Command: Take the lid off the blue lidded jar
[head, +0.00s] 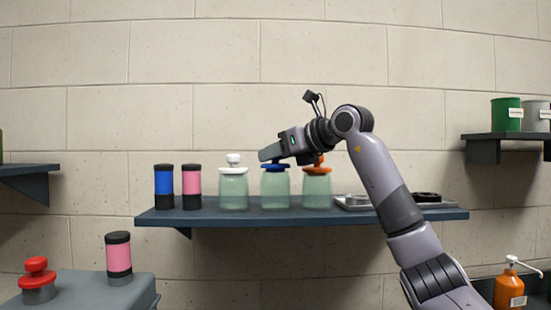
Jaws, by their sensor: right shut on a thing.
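The blue lidded jar (275,190) is pale green glass and stands upright on the middle shelf, between two similar jars. Its blue lid (275,167) is at the jar's mouth; I cannot tell whether it is seated or slightly raised. My right gripper (270,154) reaches in from the right and is shut at the top of the blue lid. The lid's knob is hidden by the gripper. My left gripper is not in view.
A white-lidded jar (233,188) stands close on the left and an orange-lidded jar (317,190) close on the right, partly behind my wrist. Blue and pink cylinders (192,187) stand further left. A metal tray (353,202) lies right on the shelf (208,219).

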